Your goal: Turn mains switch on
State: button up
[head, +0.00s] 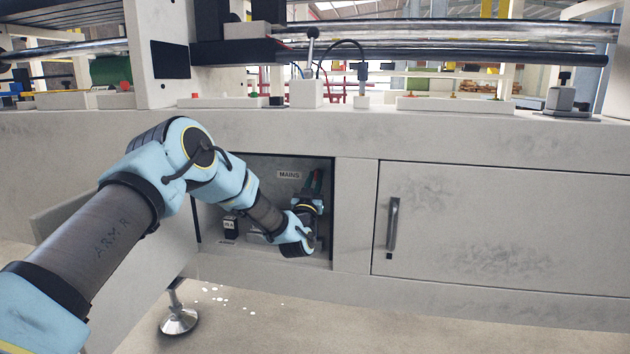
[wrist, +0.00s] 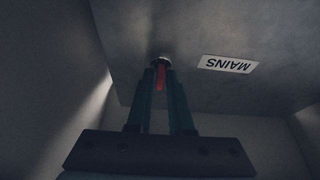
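The mains switch shows in the wrist view as a small round mount with a red lever (wrist: 160,76) on the grey back panel. A white MAINS label (wrist: 228,64) is beside it, upside down in that view. The label (head: 289,175) also shows in the head view, inside the open compartment. My gripper (wrist: 160,74) has its two dark green fingers on either side of the red lever, close to it. Whether they press on it cannot be made out. In the head view my gripper (head: 316,180) reaches into the compartment and mostly hides the switch.
The open compartment door (head: 110,225) hangs out to the left, below my arm. The compartment's right edge (head: 345,215) is close to my wrist. A closed door with a dark handle (head: 393,224) is to the right. A small dark box (head: 230,227) sits inside at the lower left.

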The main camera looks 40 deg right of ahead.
jog(key=shift+o, duration=1.4)
jog(key=p+v, duration=0.4)
jog(key=v, duration=0.7)
jog(key=shift+d, duration=0.1)
